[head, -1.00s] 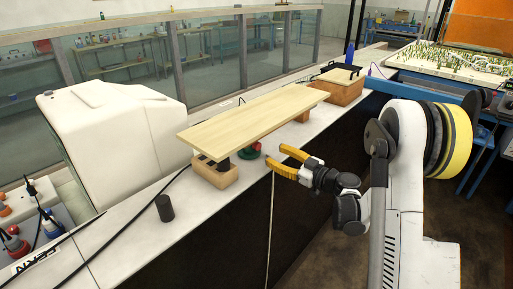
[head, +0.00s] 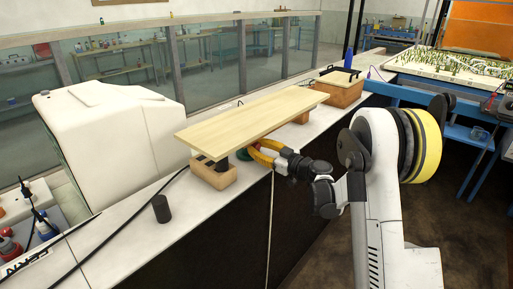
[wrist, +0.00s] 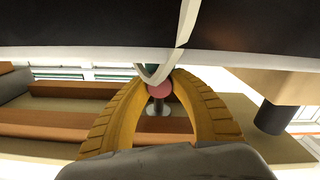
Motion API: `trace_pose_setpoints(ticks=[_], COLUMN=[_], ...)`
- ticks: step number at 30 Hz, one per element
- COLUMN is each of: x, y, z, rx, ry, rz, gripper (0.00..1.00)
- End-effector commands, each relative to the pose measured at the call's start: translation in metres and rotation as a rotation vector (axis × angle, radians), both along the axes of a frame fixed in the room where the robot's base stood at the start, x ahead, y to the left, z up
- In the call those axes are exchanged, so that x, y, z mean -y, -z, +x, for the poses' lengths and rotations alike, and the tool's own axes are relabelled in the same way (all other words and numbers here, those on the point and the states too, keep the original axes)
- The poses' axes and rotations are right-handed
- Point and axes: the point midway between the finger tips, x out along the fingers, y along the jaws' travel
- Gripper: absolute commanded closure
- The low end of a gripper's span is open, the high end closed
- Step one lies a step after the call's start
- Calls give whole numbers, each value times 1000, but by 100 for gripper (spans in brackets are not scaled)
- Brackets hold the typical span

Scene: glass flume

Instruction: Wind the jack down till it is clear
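The long pale board (head: 250,120) lies across wooden blocks on the white ledge. The jack, with a green round part (head: 240,153), is under its near end and mostly hidden. My gripper (head: 252,151) is at the ledge's front edge beside the jack, its yellow fingers apart and reaching in below the board's edge.
A dark cylinder (head: 161,208) stands on the ledge. A wooden box (head: 338,88) is at the far end. A white housing (head: 105,140) stands at left; a black cable (head: 105,233) runs along the ledge.

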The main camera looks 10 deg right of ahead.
Motion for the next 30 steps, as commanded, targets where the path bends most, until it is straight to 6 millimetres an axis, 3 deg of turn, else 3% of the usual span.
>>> trace_pose_setpoints(ticks=[6, 16, 26, 27, 29, 30], x=[0, 0, -1, -1, -1, -1], y=[0, 0, 0, 0, 0, 0], z=[0, 0, 0, 0, 0, 0], rx=[16, 211, 234, 234, 234, 233], ry=[0, 0, 0, 0, 0, 0], rz=[-22, -296, -327, -327, -326, -326], gripper=[100, 100, 100, 71, 53, 50])
